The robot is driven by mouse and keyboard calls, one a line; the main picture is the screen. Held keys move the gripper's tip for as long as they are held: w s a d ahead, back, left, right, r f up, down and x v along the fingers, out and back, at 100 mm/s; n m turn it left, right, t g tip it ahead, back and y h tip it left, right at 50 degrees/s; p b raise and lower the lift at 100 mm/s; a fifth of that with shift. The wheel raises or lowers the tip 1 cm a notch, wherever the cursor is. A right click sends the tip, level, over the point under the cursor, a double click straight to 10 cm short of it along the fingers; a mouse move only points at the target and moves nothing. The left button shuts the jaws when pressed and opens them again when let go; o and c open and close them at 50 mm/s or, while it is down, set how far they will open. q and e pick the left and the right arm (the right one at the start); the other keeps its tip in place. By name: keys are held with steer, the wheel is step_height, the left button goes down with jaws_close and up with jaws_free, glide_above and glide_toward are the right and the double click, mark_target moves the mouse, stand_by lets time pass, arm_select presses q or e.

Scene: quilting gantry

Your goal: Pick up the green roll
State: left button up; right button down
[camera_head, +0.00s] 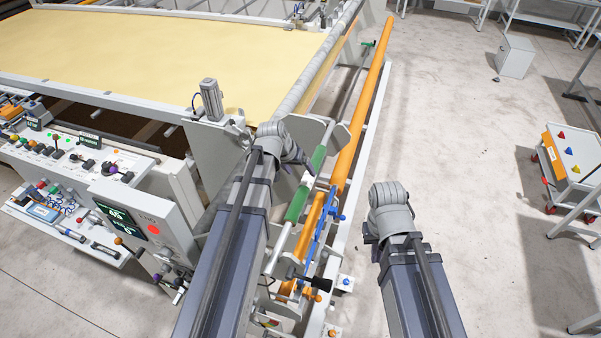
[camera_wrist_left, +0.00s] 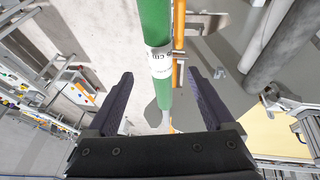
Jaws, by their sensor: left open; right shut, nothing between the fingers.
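The green roll (camera_head: 296,206) lies lengthwise along the side of the gantry in the head view, with a white label (camera_head: 308,179) partway along it. In the left wrist view the green roll (camera_wrist_left: 155,22) runs down the middle, and its white label shows there too. My left gripper (camera_wrist_left: 160,78) is open, with one dark finger on each side of the roll in that view; I cannot tell how far off the roll is.
A long orange bar (camera_head: 364,100) runs beside the roll, with a blue bracket (camera_head: 320,228) near it. A grey plate (camera_head: 334,136) stands close to the roll's far end. A control panel (camera_head: 140,228) stands at left. The floor at right is clear up to a white cart (camera_head: 572,160).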

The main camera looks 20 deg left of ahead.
mark_target(306, 179)
arm_select(q)
steer(key=shift+w+a, duration=0.15)
steer(key=shift+w+d+f+b, duration=0.1)
steer(key=shift+d+f+b, duration=0.2)
steer(key=shift+f+b, duration=0.35)
steer(key=shift+w+f+b, duration=0.15)
steer(key=shift+f+b, duration=0.15)
steer(key=shift+b, duration=0.1)
steer(key=shift+w+f, duration=0.15)
steer(key=shift+f, duration=0.1)
steer(key=shift+w+d+f+b, duration=0.1)
steer(key=shift+d+f+b, duration=0.1)
steer(key=shift+f+b, duration=0.5)
steer(key=b+x, duration=0.3)
steer(key=shift+w+d+f+b, duration=0.1)
steer(key=shift+w+f+b, duration=0.05)
steer(key=shift+f+b, duration=0.25)
steer(key=shift+r, duration=0.15)
